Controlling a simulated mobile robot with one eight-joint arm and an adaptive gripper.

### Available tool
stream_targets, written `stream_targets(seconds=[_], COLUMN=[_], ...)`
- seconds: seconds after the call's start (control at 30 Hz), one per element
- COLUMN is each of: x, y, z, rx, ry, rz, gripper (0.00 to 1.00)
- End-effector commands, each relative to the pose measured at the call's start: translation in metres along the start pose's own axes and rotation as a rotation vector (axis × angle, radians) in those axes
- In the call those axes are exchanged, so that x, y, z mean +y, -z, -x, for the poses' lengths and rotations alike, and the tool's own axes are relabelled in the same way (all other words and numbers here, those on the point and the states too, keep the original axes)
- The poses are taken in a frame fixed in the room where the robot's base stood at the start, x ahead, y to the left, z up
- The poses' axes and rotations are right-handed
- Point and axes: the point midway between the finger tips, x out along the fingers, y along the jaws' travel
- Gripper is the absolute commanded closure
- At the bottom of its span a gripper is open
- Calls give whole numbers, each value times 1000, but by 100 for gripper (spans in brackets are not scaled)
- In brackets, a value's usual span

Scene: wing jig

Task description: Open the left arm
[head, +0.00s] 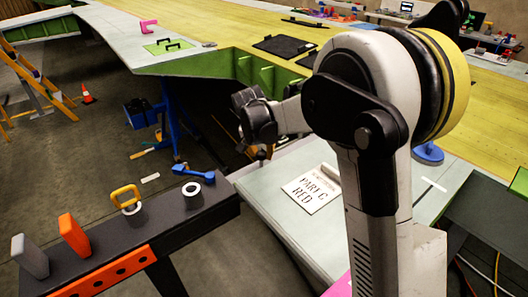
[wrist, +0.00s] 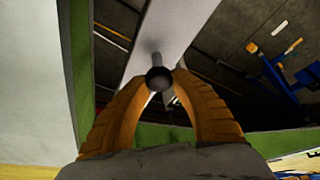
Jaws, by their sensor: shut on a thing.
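In the wrist view, my gripper (wrist: 158,80) has its two orange fingers closed on a dark round knob (wrist: 158,77). The knob sits on a short grey stem that rises from a long pale grey bar (wrist: 178,25), which appears to be the left arm. The bar runs from the top edge to behind the fingers. In the head view, my gripper (head: 258,152) points down at the gap beside the pale panel. The knob and bar cannot be made out there.
A pale panel with a "PART C RED" sign (head: 312,190) lies right of my gripper. A dark bench (head: 150,215) with orange, grey and yellow pieces stands at the lower left. A green-edged wing structure (head: 215,62) lies behind. A blue stand (head: 170,115) and dark floor show left.

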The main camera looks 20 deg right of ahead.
Motion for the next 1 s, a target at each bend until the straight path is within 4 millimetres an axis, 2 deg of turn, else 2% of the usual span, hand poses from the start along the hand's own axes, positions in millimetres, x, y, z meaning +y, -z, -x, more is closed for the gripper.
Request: stream_targets(seconds=[0.07,0.1,0.17,0.2,0.57,0.67,1.0], x=[1,1,1,1,0,0,1], y=[0,0,0,0,0,0,0], z=[-1,-1,-1,-1,6,20,93], rx=[-1,-1,-1,-1,0,0,0], ry=[-2,-2,-2,-2,-1,0,-1], rz=[-1,-1,-1,0,0,1,0], gripper=[100,68,50,48,48,48,48])
